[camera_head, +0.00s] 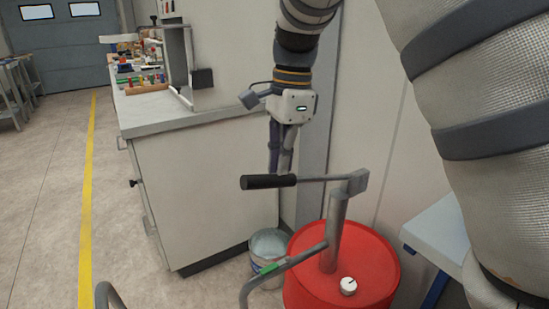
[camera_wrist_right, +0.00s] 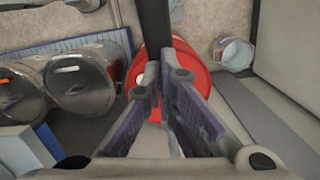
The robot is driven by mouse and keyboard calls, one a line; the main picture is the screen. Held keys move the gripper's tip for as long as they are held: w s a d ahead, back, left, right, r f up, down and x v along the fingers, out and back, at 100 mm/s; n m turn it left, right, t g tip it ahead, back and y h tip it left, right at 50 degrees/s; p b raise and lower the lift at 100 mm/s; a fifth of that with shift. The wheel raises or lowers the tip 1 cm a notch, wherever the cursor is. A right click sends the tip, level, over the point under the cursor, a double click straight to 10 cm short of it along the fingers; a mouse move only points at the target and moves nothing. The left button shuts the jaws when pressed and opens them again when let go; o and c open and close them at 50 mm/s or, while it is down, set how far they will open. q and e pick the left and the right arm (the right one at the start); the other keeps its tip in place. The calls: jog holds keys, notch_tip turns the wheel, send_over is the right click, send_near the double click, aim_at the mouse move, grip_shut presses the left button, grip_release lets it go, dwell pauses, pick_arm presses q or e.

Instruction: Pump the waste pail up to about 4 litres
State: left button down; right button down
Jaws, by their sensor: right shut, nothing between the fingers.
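The red drum (camera_head: 365,262) stands on the floor and carries a grey hand pump (camera_head: 336,230). The pump's crank arm reaches left to a black handle grip (camera_head: 268,182). A whitish pail (camera_head: 268,243) sits on the floor left of the drum, partly hidden by the pump's bent pipe; its fill level cannot be read. My right gripper (camera_head: 281,170) points down, shut and empty, just above or behind the black grip; contact is unclear. In the right wrist view, the shut fingers (camera_wrist_right: 160,72) lie near the black grip (camera_wrist_right: 154,25), with the pail (camera_wrist_right: 232,53) at right. My left gripper is not visible.
A white cabinet (camera_head: 205,200) with a cluttered top stands left of the pail, with a wall behind the drum. Metal cylinders (camera_wrist_right: 80,82) show at left in the wrist view. A pale blue-grey table (camera_head: 438,232) is right of the drum.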

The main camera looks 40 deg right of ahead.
jog(key=shift+s+d+r, duration=0.2)
jog(key=shift+d, duration=0.45)
jog(key=shift+s+d+r, duration=0.15)
jog(key=shift+d+r, duration=0.05)
jog(key=shift+d, duration=0.4)
notch_tip(320, 180, up, 12)
jog(key=d, duration=0.1)
jog(key=shift+s, duration=0.15)
